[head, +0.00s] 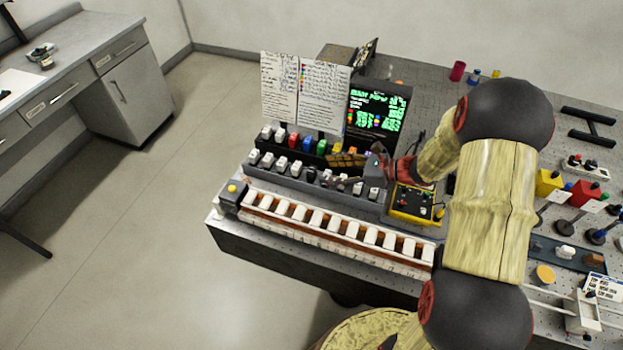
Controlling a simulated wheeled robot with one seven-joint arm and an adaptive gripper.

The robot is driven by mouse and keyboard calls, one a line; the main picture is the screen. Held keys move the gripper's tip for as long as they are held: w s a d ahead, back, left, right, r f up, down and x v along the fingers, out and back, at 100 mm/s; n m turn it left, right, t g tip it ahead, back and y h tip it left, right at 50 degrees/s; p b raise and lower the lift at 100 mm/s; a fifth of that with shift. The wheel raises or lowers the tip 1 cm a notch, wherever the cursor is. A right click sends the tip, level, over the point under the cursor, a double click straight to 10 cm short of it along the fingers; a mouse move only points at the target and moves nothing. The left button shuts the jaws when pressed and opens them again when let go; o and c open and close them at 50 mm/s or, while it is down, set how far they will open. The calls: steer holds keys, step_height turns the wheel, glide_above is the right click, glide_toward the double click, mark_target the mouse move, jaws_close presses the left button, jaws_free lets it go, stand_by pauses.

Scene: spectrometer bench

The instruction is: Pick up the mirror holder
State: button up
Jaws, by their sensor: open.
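My gripper (342,182) is at the end of my arm, over the rows of small blocks near the middle of the bench. It is small and dark here, and its open fingers point left, just below a gold gridded piece (348,159). I cannot tell whether the fingers touch anything. I cannot pick out the mirror holder with certainty among the many small parts. My arm hides part of the bench to the right of the gripper.
White blocks line a long rail (335,233) at the bench's front edge. A yellow box (416,203) sits right of the gripper. Paper sheets (300,92) and a lit screen (377,108) stand behind. Stands and a red box (584,192) crowd the right. Floor at left is clear.

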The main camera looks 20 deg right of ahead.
mark_target(315, 171)
steer(key=shift+b+x, duration=0.55)
steer(key=shift+x, duration=2.15)
steer(key=shift+s+a, duration=0.1)
steer(key=c, duration=0.3)
steer(key=c, duration=1)
